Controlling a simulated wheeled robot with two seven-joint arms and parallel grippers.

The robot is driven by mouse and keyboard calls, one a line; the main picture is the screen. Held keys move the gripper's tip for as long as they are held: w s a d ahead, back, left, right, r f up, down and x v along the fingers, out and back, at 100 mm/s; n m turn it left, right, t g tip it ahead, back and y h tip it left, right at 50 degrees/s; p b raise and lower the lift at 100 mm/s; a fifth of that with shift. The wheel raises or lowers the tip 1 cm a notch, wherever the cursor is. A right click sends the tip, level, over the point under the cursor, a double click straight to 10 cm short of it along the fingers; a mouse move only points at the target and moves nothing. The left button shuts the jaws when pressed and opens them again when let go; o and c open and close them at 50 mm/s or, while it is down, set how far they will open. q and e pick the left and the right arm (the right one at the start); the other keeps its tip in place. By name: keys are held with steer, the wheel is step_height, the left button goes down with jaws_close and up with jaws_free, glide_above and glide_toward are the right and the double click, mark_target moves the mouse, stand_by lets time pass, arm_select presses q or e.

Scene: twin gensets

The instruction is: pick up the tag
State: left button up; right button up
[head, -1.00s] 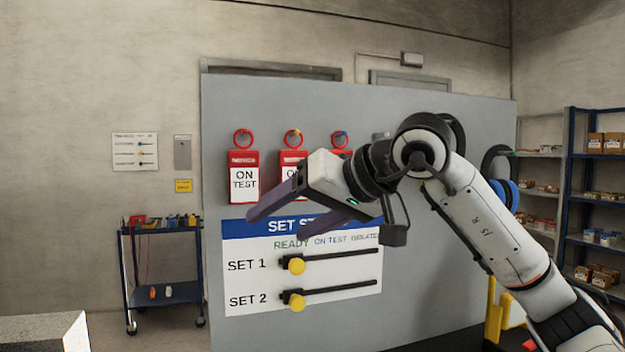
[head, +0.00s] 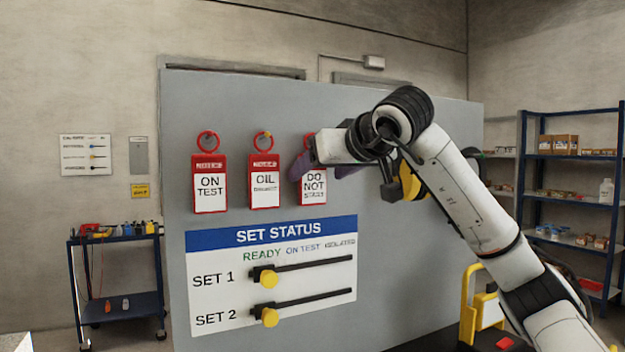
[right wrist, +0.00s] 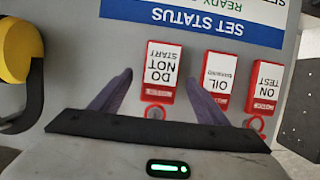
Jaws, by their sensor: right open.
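Three red-and-white tags hang from red rings on the grey panel: ON TEST (head: 210,191), a tag reading OIL with smaller blurred text (head: 264,187), and DO NOT START (head: 314,190). My right gripper (head: 316,170) is at the DO NOT START tag and partly covers its top in the head view. In the right wrist view the open right gripper (right wrist: 157,80) has one dark finger on each side of the DO NOT START tag (right wrist: 160,68), with gaps to both edges. The wrist view appears upside down. My left gripper is in neither view.
Below the tags is the SET STATUS board (head: 270,236) with two yellow-knobbed sliders. A tool cart (head: 118,300) stands left of the panel. Shelves (head: 570,190) stand at the right, and a yellow frame (head: 470,300) is low beside my right arm.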

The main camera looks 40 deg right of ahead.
steer(key=shift+x, duration=1.1)
steer(key=shift+c, duration=0.2)
steer(key=c, duration=1.1)
steer(key=shift+r, duration=0.55)
steer(key=s+a, duration=0.1)
steer(key=s, duration=0.4)
steer(key=s+a, duration=0.2)
steer(key=s, duration=0.4)
steer(key=s+a+b, duration=0.1)
steer(key=s+a, duration=0.1)
steer(key=s, duration=0.4)
steer(key=shift+s+a+r, duration=0.15)
steer(key=shift+a+r, duration=0.05)
steer(key=shift+a, duration=0.05)
